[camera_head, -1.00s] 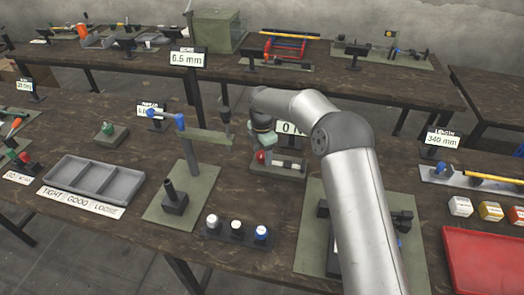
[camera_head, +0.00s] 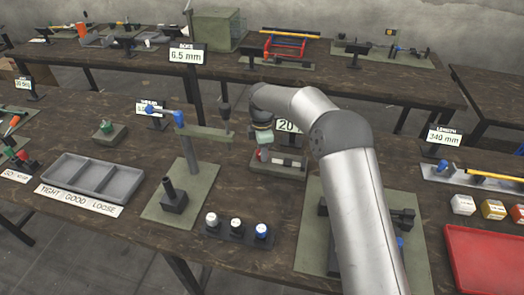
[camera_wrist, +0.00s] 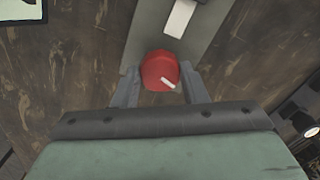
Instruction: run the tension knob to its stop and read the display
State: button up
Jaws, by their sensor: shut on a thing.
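The red tension knob (camera_wrist: 158,71) with a white pointer mark sits between the two fingers of my gripper (camera_wrist: 160,84) in the wrist view. The fingers are shut on its sides. In the head view, my gripper (camera_head: 263,153) is at the left end of a small green unit (camera_head: 272,172) with a pale scale strip, and mostly hides the knob. The display (camera_head: 287,126) behind it shows "20"; my arm covers its right part, so any further characters are hidden.
A press (camera_head: 196,160) with a blue-ended lever stands left of the unit. Knobs on a dark block (camera_head: 238,236) are in front. A grey three-part tray (camera_head: 92,178) is at left, a red tray (camera_head: 486,262) at right. My arm crosses the right side.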

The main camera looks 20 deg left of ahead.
jog(key=m+b, duration=0.1)
jog(key=m, duration=0.3)
jog(key=shift+m, duration=0.3)
jog(key=m, duration=0.4)
jog(key=shift+m+b, duration=0.3)
jog(key=shift+b, duration=0.1)
jog(key=m, duration=0.4)
jog(key=shift+r+m, duration=0.1)
jog(key=shift+m, duration=0.2)
jog(key=shift+m+b, duration=0.3)
jog(key=shift+m, duration=1.8)
jog(key=o, duration=1)
